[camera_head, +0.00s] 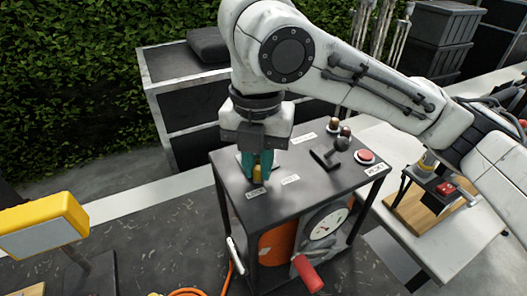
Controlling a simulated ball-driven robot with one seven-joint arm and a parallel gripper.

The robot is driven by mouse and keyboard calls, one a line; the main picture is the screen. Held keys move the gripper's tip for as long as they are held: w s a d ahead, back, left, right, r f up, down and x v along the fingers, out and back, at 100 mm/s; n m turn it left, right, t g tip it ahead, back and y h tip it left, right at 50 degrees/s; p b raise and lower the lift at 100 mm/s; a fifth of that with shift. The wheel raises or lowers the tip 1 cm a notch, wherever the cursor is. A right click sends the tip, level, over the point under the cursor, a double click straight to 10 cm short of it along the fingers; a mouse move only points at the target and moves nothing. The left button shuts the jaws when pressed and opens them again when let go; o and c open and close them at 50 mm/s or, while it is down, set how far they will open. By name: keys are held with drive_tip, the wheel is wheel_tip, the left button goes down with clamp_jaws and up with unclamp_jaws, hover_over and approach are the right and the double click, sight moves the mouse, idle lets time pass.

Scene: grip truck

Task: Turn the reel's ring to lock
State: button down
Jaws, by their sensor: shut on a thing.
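The reel cart's dark top (325,190) stands in the middle of the view. The orange reel (277,243) shows under it, inside the frame. My gripper (257,170) points straight down at the left part of the top, its teal fingers shut on a small yellow piece (257,173), which seems to be the reel's ring. The fingers hide most of it, so its turn angle cannot be told.
A black lever (325,157), dark-tipped knobs (335,125) and a red button (366,156) stand on the top to the right. A red handle (307,273) juts from the cart's front beside a round dial (328,224). A yellow lamp (42,225) stands at left.

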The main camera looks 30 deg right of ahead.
sight(256, 167)
drive_tip(key=shift+w+a+m, duration=0.1)
drive_tip(key=shift+a+m, duration=0.05)
drive_tip(key=shift+m, duration=0.25)
drive_tip(key=c, duration=1.1)
unclamp_jaws()
drive_tip(key=shift+o, duration=0.2)
drive_tip(key=shift+r, duration=0.1)
wheel_tip(256, 167, up, 11)
drive_tip(key=shift+f, duration=0.2)
